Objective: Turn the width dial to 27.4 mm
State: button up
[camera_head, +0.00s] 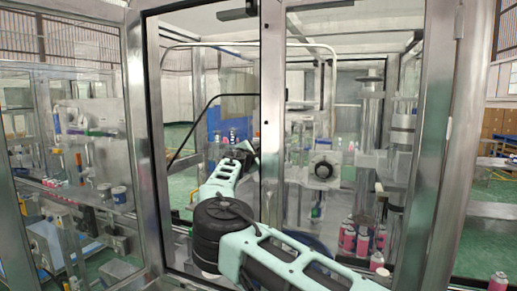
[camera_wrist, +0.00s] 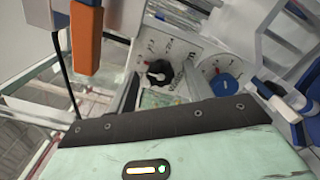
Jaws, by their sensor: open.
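In the wrist view, a black knob (camera_wrist: 159,73) sits on a white panel with red and black markings around it. A blue round dial (camera_wrist: 224,84) sits to its right on a similar marked panel. The labels are too small to read, so I cannot tell which is the width dial or what value it shows. In the head view, a round black-faced knob (camera_head: 323,170) sits on a white box behind the glass. My gripper (camera_head: 246,151) is open, small and dark at the end of my arm, inside the doorway, left of that knob. Contact with anything cannot be made out.
A metal door frame (camera_head: 270,100) stands close beside my arm. An orange block (camera_wrist: 86,40) and a black cable are at upper left in the wrist view. Pink cans (camera_head: 348,238) stand at lower right in the head view. Glass panels enclose the machine.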

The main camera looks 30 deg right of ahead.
jog(key=shift+w+d, duration=0.1)
jog(key=shift+d, duration=0.05)
jog(key=c, duration=1)
jog(key=shift+f+b, duration=0.2)
jog(key=shift+b, duration=0.45)
